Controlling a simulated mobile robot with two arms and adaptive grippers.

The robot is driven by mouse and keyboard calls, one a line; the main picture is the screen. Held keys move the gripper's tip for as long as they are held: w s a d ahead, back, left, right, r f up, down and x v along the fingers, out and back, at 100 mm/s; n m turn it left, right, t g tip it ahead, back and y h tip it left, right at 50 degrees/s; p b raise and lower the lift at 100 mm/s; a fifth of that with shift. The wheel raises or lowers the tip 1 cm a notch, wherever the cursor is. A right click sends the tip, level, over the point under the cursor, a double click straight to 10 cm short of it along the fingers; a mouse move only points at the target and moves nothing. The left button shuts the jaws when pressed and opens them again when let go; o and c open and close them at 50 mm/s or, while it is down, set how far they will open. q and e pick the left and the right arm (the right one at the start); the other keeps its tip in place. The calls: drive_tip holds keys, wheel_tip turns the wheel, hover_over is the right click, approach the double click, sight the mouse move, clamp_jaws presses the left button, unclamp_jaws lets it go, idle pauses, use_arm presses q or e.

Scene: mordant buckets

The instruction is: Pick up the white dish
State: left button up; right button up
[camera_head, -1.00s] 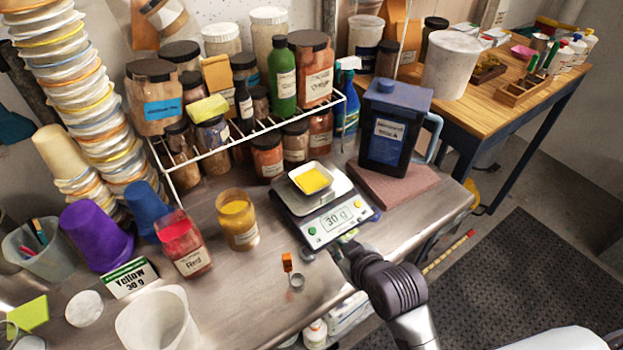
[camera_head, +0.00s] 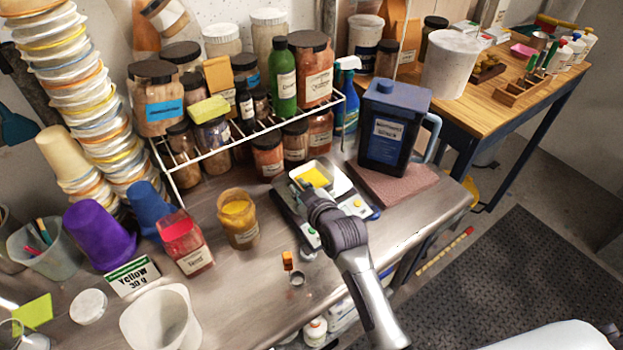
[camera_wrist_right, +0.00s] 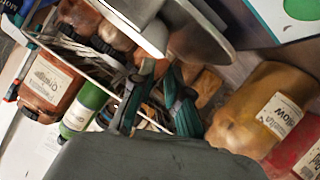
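The white dish (camera_head: 340,180) holds yellow powder (camera_head: 313,177) and sits on the pan of the digital scale (camera_head: 358,205). My right gripper (camera_head: 299,184) is at the dish's near-left side, and my arm covers much of the scale, including its display. In the right wrist view, its two dark green fingers (camera_wrist_right: 160,85) are spread with a gap between them. A white edge (camera_wrist_right: 148,35), seemingly the dish, lies just beyond the fingertips. I cannot tell whether they touch it. My left gripper is not in view.
A yellow jar (camera_head: 239,220) and a red jar (camera_head: 186,245) stand left of the scale. A wire rack (camera_head: 240,137) with jars is behind it. A dark blue jug (camera_head: 393,130) stands on a reddish slab (camera_head: 405,187) to the right.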

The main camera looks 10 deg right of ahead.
sight(312, 180)
drive_tip(key=p+x, duration=0.1)
drive_tip(key=x, duration=0.4)
drive_tip(key=shift+d+f, duration=0.1)
drive_tip(key=shift+d, duration=0.1)
clamp_jaws()
